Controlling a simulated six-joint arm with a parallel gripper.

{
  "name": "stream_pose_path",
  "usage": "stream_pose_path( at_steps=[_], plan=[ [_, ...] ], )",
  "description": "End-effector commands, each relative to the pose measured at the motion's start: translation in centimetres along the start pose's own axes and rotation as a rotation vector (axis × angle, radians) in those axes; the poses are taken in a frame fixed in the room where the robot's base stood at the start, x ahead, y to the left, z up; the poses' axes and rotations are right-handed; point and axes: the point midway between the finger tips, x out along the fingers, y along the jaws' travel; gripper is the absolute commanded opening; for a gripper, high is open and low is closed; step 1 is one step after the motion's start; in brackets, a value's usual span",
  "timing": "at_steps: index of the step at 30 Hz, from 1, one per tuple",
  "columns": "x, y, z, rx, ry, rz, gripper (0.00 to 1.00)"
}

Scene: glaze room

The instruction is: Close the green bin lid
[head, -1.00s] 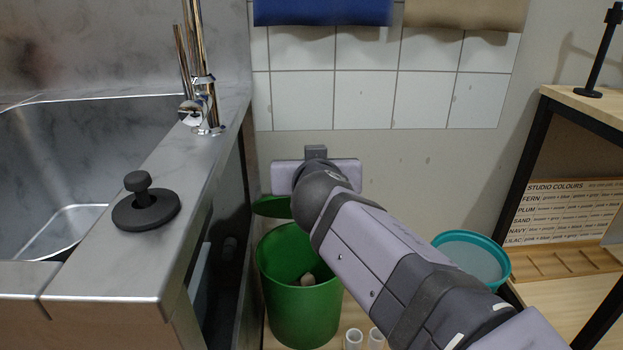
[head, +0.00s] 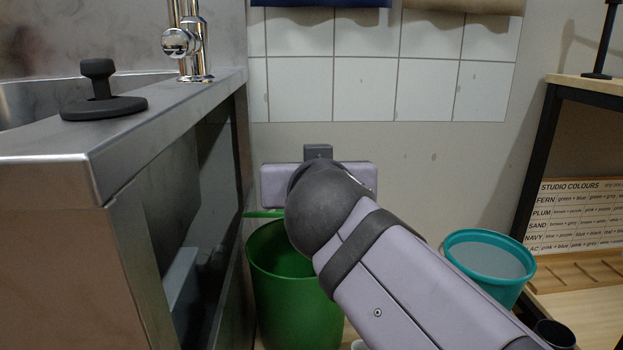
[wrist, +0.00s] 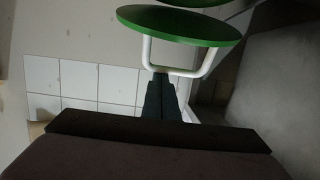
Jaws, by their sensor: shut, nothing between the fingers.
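The green bin (head: 293,320) stands on the floor between the sink unit and the shelf, its mouth open to view. A thin edge of its green lid (head: 263,214) shows above the rim's far left side; my arm hides the rest. In the wrist view the round green lid (wrist: 180,26) is at the top, with a white loop (wrist: 205,62) hanging from it. My gripper (wrist: 160,78) is shut and empty, its dark fingertips at the lower bar of the loop; whether they touch it I cannot tell. In the head view my wrist hides the fingers.
The steel sink counter (head: 150,125) with a black stopper (head: 103,103) stands close on the left. A teal bucket (head: 489,262) stands to the right, before the black-framed shelf (head: 533,170). A tiled wall (head: 362,88) is behind.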

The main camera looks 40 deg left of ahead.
Motion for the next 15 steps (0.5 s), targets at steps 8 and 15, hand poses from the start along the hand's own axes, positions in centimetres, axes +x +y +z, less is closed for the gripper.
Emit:
stream_pose_path(
  at_steps=[8,15],
  plan=[
    [-1.6,0.0,3.8,0.001,0.001,-0.001,0.00],
    [-2.9,-0.1,7.1,0.000,0.000,-0.002,0.00]
  ],
)
